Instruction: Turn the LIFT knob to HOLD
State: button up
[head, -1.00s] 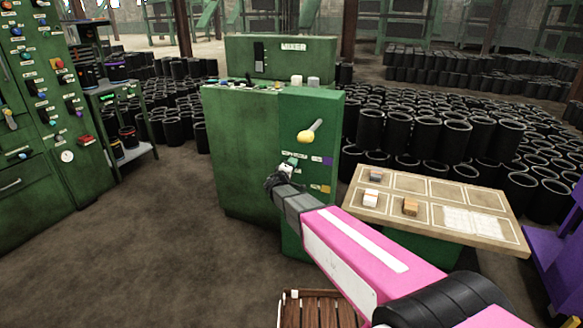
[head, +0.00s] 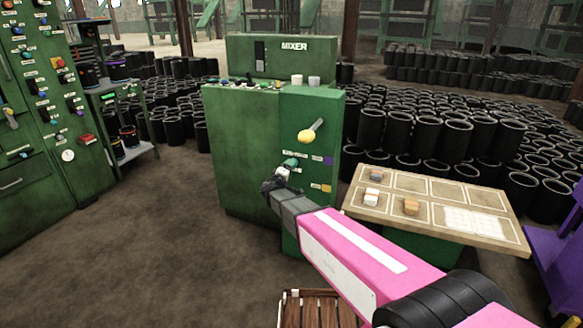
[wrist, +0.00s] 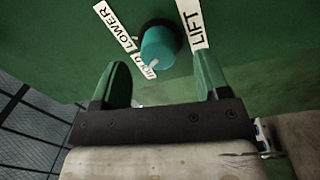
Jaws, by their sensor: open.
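The teal knob (wrist: 158,48) is on the green panel, between a LOWER label (wrist: 114,27) on the left and a LIFT label (wrist: 195,22) on the right. A HOLD label (wrist: 148,68) is at its lower edge, partly covered. A pale mark on the knob's lower side appears to face HOLD. My gripper (wrist: 162,82) is open, its two green fingers apart, below the knob and not around it. In the head view my gripper (head: 277,180) is just in front of the panel, and the knob (head: 291,163) shows just above it.
A yellow-ended lever (head: 306,136) sticks out above the knob on the mixer cabinet (head: 240,150). A tray table (head: 485,238) with small blocks stands to the right. A wooden crate (head: 312,310) is below my arm. Open floor lies left.

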jog(key=v, duration=0.7)
jog(key=shift+s, duration=0.2)
jog(key=s+d+f+m+g+h, duration=0.1)
jog(key=s+d+f+m+g, duration=0.15)
jog(key=d, duration=0.45)
jog(key=s+d+f+m+g+h, duration=0.1)
jog(key=s+d+m+g, duration=0.2)
jog(key=d, duration=0.4)
jog(key=s+d+f+m+g, duration=0.25)
jog(key=d+g, duration=0.25)
jog(key=d, duration=0.3)
jog(key=s+d+f+m+g+y, duration=0.1)
jog(key=s+d+g+y, duration=0.1)
jog(key=s, duration=0.6)
jog(key=s+d+m+g+y, duration=0.1)
jog(key=s+d+g+y, duration=0.2)
jog(key=s+g+y, duration=0.2)
jog(key=shift+s+d+f+m+y, duration=0.15)
jog(key=shift+s+f+m+y, duration=0.25)
jog(key=shift+s+y, duration=0.9)
jog(key=shift+s+h, duration=0.25)
jog(key=shift+h, duration=0.05)
